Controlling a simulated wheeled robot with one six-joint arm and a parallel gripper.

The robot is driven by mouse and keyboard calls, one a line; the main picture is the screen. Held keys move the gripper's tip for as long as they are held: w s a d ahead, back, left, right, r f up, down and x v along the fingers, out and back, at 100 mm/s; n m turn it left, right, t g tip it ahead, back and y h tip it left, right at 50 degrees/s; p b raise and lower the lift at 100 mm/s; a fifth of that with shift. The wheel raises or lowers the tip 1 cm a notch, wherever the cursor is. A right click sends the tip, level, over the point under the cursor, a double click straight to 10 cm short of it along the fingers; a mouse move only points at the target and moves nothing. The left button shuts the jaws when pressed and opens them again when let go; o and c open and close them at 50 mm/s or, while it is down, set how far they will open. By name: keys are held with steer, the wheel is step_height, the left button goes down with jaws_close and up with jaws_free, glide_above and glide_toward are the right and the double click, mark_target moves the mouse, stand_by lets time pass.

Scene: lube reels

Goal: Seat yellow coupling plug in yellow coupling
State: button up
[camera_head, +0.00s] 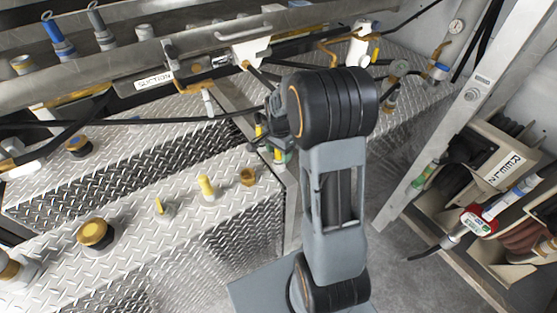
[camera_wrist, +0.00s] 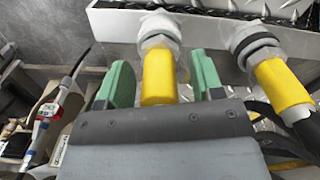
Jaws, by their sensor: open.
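In the wrist view, a yellow cylindrical piece (camera_wrist: 158,80) stands in line with a silver threaded fitting (camera_wrist: 159,35) at the edge of a metal box. I cannot tell whether the yellow piece is the plug, the coupling or both, or how deep anything is seated. My gripper (camera_wrist: 163,76) is open, with one green finger on each side of the yellow piece and visible gaps between. In the head view my gripper (camera_head: 273,128) is partly hidden by my arm, by the front corner of the diamond-plate box, with yellow parts (camera_head: 279,155) beside it.
A second yellow coupling (camera_wrist: 280,85) with a black hose sits close at the right in the wrist view. Yellow caps (camera_head: 206,187) stand on the diamond-plate top (camera_head: 130,220). A hose reel rack (camera_head: 490,170) stands at the right. Hoses and a suction pipe run behind.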

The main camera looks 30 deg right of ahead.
steer(key=shift+f, duration=0.2)
steer(key=shift+c, duration=0.4)
jaws_close()
